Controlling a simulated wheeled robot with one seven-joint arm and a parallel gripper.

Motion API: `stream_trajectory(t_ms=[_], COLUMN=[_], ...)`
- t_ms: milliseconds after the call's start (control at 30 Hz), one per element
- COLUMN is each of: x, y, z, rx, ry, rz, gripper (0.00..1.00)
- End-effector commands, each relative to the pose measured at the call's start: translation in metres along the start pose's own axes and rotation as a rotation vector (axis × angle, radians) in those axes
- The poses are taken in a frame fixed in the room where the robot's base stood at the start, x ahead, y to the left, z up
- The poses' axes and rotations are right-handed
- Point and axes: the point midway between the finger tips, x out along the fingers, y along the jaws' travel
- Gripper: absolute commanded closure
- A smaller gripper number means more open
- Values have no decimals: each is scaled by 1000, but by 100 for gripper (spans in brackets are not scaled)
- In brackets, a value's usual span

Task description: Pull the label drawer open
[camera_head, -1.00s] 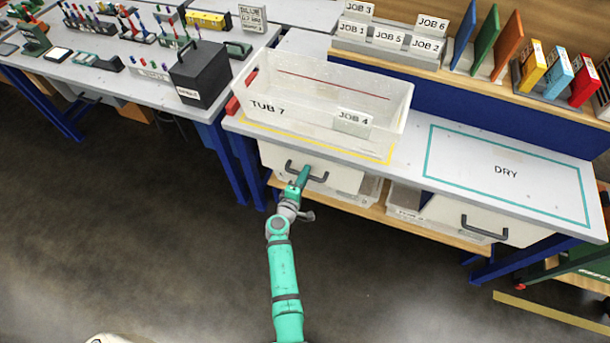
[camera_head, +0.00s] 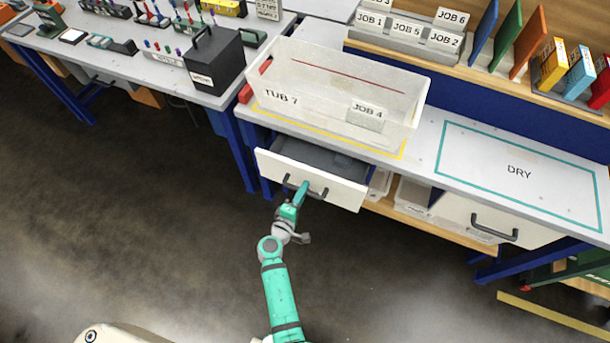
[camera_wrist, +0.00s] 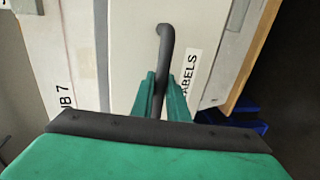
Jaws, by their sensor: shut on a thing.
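The label drawer (camera_head: 341,191) has a white front and stands partly open below the bench top, under the tub. Its grey interior (camera_head: 320,155) shows behind the front, and I cannot see anything lying in the visible part. The drawer's dark bar handle (camera_head: 318,194) also shows in the wrist view (camera_wrist: 165,48), beside a label (camera_wrist: 191,82) of which "ABELS" is readable. My gripper (camera_head: 301,190) is shut on the handle, with its green fingers (camera_wrist: 162,88) on either side of the bar. The fingers hide part of the handle.
A clear tub marked TUB 7 (camera_head: 282,98) holds a JOB 4 card (camera_head: 367,113) on the bench above. A second drawer (camera_head: 468,217) at the right is shut. Open floor (camera_head: 150,210) lies in front of the bench.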

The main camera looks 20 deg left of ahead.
Motion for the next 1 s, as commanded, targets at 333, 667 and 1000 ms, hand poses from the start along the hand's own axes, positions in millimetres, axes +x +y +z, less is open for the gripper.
stream_trajectory(t_ms=[333, 667, 1000], x=[-82, -119, -125], y=[-18, -25, -27], z=[0, 0, -1], rx=[-1, -1, 0], ry=[2, 0, 1], rz=[-3, -1, -1], gripper=[100, 100, 100])
